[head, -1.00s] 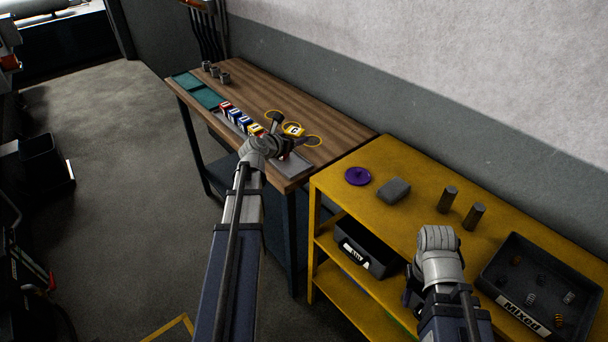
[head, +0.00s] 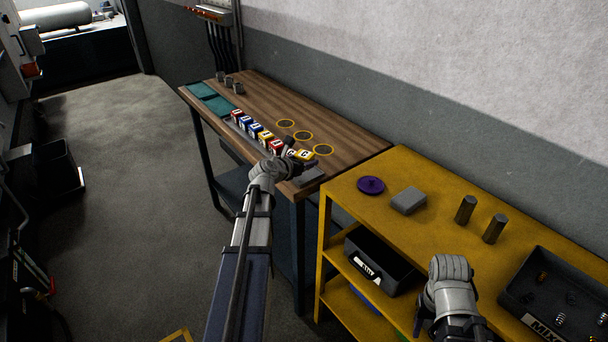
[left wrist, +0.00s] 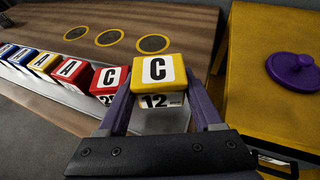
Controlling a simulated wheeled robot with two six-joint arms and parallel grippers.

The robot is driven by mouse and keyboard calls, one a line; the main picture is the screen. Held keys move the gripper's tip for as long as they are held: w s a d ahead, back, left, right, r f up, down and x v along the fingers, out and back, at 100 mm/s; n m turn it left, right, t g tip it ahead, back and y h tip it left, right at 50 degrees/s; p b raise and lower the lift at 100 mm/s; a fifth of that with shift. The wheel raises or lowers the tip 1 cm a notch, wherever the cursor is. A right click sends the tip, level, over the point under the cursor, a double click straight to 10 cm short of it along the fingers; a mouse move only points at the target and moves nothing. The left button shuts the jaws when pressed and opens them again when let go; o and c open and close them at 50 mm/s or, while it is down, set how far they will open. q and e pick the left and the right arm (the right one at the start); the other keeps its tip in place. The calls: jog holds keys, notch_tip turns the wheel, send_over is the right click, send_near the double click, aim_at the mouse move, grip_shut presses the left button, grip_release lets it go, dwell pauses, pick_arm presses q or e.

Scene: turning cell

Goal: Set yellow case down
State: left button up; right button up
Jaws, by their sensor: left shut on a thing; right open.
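The yellow case (head: 305,155), marked C on top, is between the fingers of my left gripper (head: 300,161) at the right end of the row on the wooden bench. In the left wrist view the yellow case (left wrist: 155,69) sits squarely between both fingers, with "12" on its near side. It is just right of a red case (left wrist: 108,78) and over the grey tray (left wrist: 172,121). I cannot tell whether its base touches the tray. My right gripper (head: 424,322) is open above the yellow shelf unit, its fingers partly hidden by its wrist.
Several red, blue and yellow cases (head: 254,131) stand along the tray. Three yellow rings (head: 303,136) behind them are empty. The yellow shelf unit (head: 345,196) holds a purple lid (head: 370,185), a grey block (head: 408,200), two dark cylinders (head: 466,209) and a bin (head: 540,290).

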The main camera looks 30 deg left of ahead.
aim_at(304, 175)
pick_arm(q)
jog(key=shift+f+b, duration=1.75)
jog(key=shift+f, duration=0.1)
jog(key=shift+f, duration=0.1)
jog(key=o, duration=1.2)
jog(key=shift+o, duration=0.2)
jog(key=shift+r, duration=0.25)
jog(key=p+v, duration=0.4)
jog(key=v, duration=0.8)
jog(key=shift+p, duration=0.3)
